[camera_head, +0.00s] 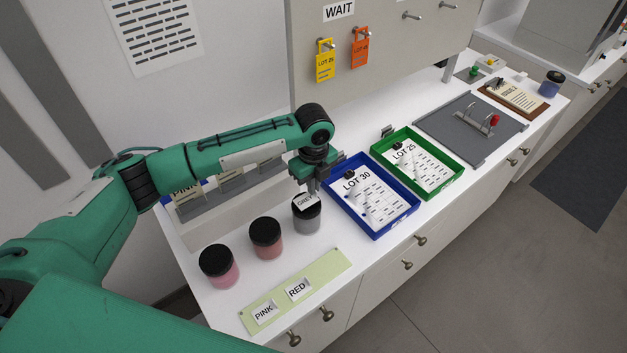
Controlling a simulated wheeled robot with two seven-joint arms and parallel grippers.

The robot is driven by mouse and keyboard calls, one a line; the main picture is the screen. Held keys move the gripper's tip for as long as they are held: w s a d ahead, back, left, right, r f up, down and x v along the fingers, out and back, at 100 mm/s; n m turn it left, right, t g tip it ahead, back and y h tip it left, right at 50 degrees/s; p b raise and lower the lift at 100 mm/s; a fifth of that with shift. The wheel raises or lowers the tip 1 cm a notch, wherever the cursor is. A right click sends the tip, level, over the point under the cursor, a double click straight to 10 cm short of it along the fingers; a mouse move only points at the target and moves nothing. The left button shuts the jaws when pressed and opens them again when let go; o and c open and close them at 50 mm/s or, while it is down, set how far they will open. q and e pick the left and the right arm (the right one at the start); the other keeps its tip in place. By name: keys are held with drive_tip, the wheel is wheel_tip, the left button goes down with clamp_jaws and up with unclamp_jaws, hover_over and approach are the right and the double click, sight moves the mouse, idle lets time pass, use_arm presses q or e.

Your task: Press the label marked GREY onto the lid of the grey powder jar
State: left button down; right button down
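The grey powder jar (308,222) stands upright on the white counter, at the right end of a row of three black-lidded jars. The white label marked GREY (305,201) is over its lid, slightly tilted. I cannot tell whether the label touches the lid. My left gripper (313,189) points down right above this jar, its fingers close together at the label's back edge; it looks shut on the label. The fingers and label hide much of the lid. My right gripper is not in view.
A red powder jar (266,245) and a pink powder jar (220,274) stand to the left. A pale green strip (331,268) in front bears PINK and RED labels. A blue tray (377,234) marked LOT 30 is close on the right, then a green tray (440,189). A rack (222,205) stands behind.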

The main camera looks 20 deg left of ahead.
use_arm(q)
drive_tip(key=shift+f, duration=0.35)
idle(0.7)
drive_tip(key=shift+f, duration=0.25)
idle(0.4)
drive_tip(key=c, duration=1.6)
unclamp_jaws()
wheel_tip(320, 180, up, 2)
drive_tip(key=shift+r+p, duration=0.1)
drive_tip(key=shift+p, duration=0.95)
wheel_tip(320, 180, up, 4)
drive_tip(key=p, duration=0.4)
